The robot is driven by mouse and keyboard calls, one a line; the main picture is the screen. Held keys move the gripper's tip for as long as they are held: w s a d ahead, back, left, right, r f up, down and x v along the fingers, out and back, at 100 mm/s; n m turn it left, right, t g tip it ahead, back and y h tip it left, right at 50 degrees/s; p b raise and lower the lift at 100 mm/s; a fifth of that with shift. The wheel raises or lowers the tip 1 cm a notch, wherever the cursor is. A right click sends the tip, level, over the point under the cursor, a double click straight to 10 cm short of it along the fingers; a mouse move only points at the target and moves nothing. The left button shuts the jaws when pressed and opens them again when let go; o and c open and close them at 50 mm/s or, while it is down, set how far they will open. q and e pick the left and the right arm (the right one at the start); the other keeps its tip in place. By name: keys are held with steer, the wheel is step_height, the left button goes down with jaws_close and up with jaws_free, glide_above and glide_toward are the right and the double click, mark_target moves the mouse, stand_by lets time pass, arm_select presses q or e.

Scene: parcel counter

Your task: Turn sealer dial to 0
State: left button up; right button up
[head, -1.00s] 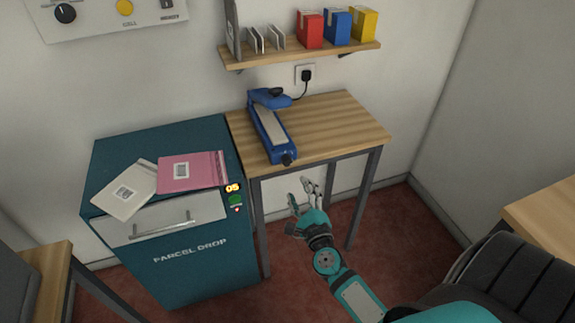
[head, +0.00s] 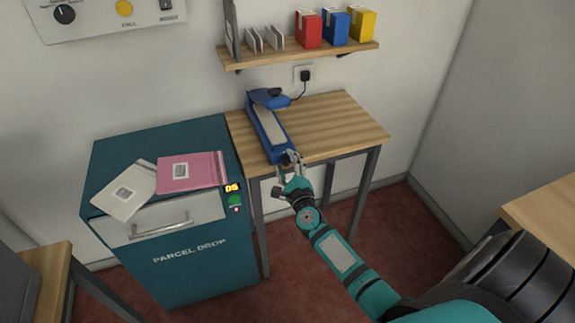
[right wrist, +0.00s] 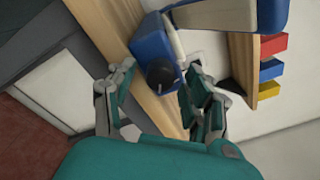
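The blue sealer (head: 268,128) stands on the small wooden table, its long pale bar running toward the table's front edge. Its black dial (head: 289,157) is on the front end. In the right wrist view the dial (right wrist: 160,72) shows clearly on the blue end face, with a small pale mark; I cannot read its setting. My right gripper (head: 289,168) is at the table's front edge, close to the dial. In the right wrist view its fingers (right wrist: 150,88) are apart and empty, with the dial ahead between them. My left gripper is not in view.
The teal parcel drop (head: 190,270) stands left of the table (head: 340,125), with envelopes on top. A wall shelf (head: 300,54) with red, blue and yellow boxes hangs above. The table's right half is clear. A cord runs from the sealer to the socket (head: 304,74).

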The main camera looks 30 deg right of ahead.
jaws_close()
